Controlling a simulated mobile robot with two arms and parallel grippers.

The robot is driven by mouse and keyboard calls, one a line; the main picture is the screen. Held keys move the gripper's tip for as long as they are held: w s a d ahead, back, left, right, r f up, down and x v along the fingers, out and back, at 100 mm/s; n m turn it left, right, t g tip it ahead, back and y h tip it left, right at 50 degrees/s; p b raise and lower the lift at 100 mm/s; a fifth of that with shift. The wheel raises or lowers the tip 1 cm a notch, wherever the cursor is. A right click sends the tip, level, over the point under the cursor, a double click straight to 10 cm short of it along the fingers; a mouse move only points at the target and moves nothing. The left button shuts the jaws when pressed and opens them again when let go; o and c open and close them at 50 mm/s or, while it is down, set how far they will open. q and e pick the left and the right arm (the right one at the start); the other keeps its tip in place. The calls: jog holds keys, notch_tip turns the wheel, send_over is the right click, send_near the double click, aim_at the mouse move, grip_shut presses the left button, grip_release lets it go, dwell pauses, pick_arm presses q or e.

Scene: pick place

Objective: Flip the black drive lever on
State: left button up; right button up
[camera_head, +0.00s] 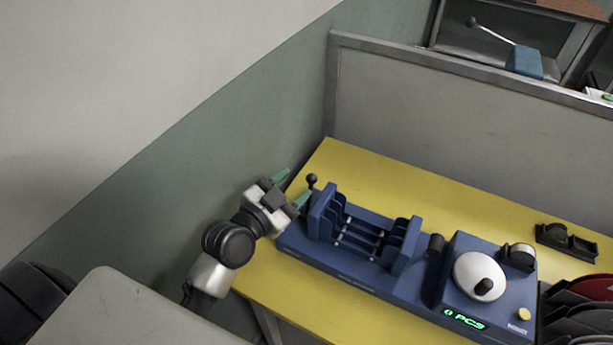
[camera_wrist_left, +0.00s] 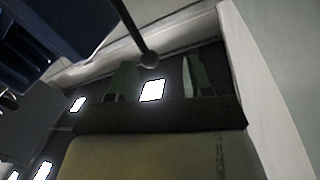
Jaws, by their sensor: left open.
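A blue machine (camera_head: 345,275) stands on the yellow table. A black ball-ended lever (camera_head: 312,181) sticks up at its left end. My left gripper (camera_head: 292,187) is open, with its green fingers pointing towards this lever from the left. I cannot tell whether the ball is fully inside the finger space. My right gripper is not in view.
The machine also has a white dial with a black knob (camera_head: 482,282) and a green-lit display (camera_head: 464,319). A black holder (camera_head: 566,241) sits at the table's right. A grey partition (camera_head: 450,125) stands behind the table (camera_head: 360,165), and a wall rises at the left.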

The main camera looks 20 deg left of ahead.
pick_arm(q)
jog(key=shift+b+v, duration=0.35)
jog(key=shift+v, duration=1.95)
